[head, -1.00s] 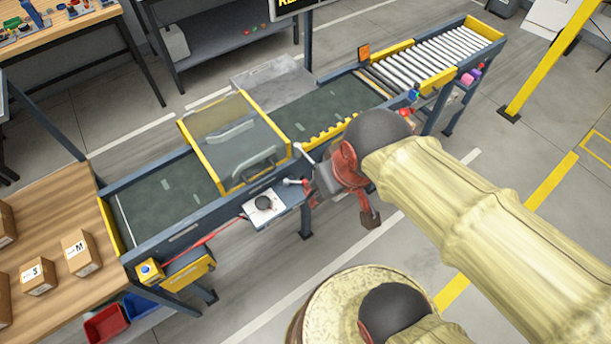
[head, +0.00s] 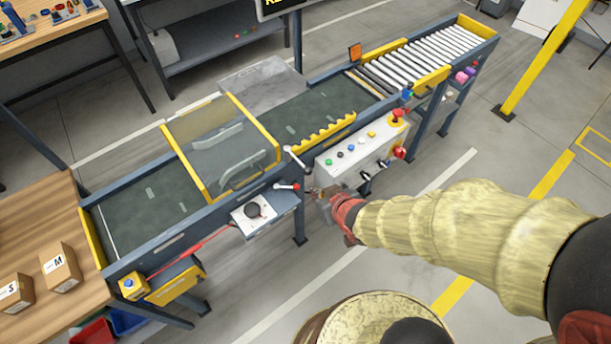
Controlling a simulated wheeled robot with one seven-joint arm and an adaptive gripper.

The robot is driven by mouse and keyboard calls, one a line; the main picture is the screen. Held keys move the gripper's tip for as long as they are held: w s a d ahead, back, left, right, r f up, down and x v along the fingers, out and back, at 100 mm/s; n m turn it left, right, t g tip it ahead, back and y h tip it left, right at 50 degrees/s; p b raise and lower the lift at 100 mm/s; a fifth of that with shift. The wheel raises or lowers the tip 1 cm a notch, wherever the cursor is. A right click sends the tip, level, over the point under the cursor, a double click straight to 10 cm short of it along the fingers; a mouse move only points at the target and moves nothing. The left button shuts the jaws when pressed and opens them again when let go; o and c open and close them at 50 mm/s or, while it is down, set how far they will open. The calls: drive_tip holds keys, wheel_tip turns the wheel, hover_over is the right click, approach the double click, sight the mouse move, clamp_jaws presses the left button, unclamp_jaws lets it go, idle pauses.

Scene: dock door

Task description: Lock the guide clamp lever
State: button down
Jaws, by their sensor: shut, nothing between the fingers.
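Two small levers sit on the near rail of the conveyor, just right of the hood. I cannot tell which is the guide clamp lever or how each is set.
A control panel (head: 352,151) with several buttons and a red mushroom button stands right of the levers, close above my gripper. A clear hood with a yellow frame (head: 273,147) covers part of the belt. The floor in front of the conveyor is clear.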

sight(287, 187)
drive_tip(key=shift+w+a+r, duration=0.2)
drive_tip(key=shift+w+r, duration=0.15)
drive_tip(key=shift+r, duration=0.05)
drive_tip(key=shift+f, duration=0.1)
drive_tip(key=b+x, duration=0.6)
drive_tip(key=x, duration=1.4)
drive_tip(key=shift+w+r+b, duration=0.2)
drive_tip(key=shift+r+b, duration=0.15)
